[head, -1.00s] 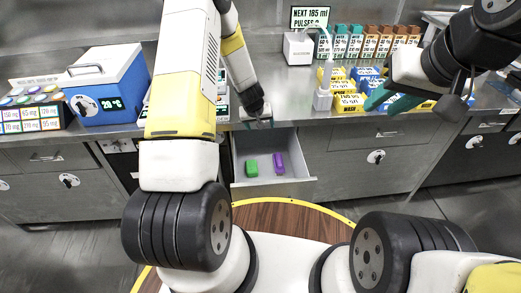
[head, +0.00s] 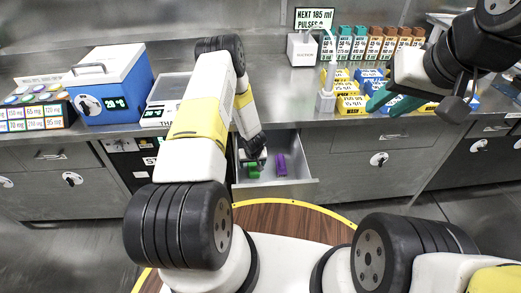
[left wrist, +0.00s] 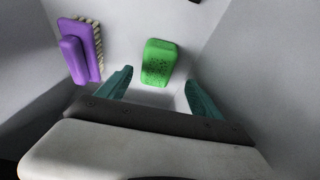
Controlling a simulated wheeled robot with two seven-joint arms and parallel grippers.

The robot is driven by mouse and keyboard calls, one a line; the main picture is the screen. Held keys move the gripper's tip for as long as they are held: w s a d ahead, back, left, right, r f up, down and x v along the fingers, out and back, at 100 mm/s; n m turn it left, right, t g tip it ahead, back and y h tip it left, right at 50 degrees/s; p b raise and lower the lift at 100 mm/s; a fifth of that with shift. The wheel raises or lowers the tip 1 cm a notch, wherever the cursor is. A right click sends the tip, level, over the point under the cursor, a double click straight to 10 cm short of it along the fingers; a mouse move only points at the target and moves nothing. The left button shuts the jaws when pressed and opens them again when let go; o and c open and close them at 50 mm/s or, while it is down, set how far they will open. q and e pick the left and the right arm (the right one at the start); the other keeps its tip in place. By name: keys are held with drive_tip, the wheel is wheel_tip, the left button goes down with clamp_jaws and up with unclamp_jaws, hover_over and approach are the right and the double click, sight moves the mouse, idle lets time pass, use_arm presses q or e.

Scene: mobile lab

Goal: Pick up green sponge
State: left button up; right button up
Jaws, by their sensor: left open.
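The green sponge (head: 253,173) lies on the floor of an open drawer, partly hidden by my left gripper in the head view. In the left wrist view the green sponge (left wrist: 159,62) lies just beyond and between my left gripper's teal fingertips (left wrist: 160,84). Those fingers are spread apart with nothing between them. In the head view my left gripper (head: 252,160) reaches down into the drawer at the sponge. My right gripper (head: 390,100) hangs over the counter at the right; its teal fingers show, but their gap is unclear.
The open grey drawer (head: 300,188) has upright walls around the sponge. A purple brush (head: 281,165) with pale bristles lies right of the sponge in the head view. The counter above holds a blue cooler (head: 108,92), a dispenser (head: 301,48) and yellow and blue boxes (head: 350,103).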

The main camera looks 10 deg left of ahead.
sight(254, 167)
use_arm(q)
drive_tip(key=x, duration=0.5)
drive_tip(key=shift+w+d+f, duration=0.1)
drive_tip(key=shift+w+d, duration=0.05)
drive_tip(key=shift+d, duration=0.1)
drive_tip(key=shift+c, duration=0.3)
drive_tip(key=c, duration=1.3)
drive_tip(key=shift+c, duration=0.2)
wheel_tip(254, 167, up, 12)
drive_tip(key=s+d, duration=0.4)
drive_tip(key=d, duration=0.4)
drive_tip(key=s+d, duration=0.4)
drive_tip(key=d, duration=0.3)
drive_tip(key=shift+s+d, duration=0.35)
drive_tip(key=shift+d, duration=0.05)
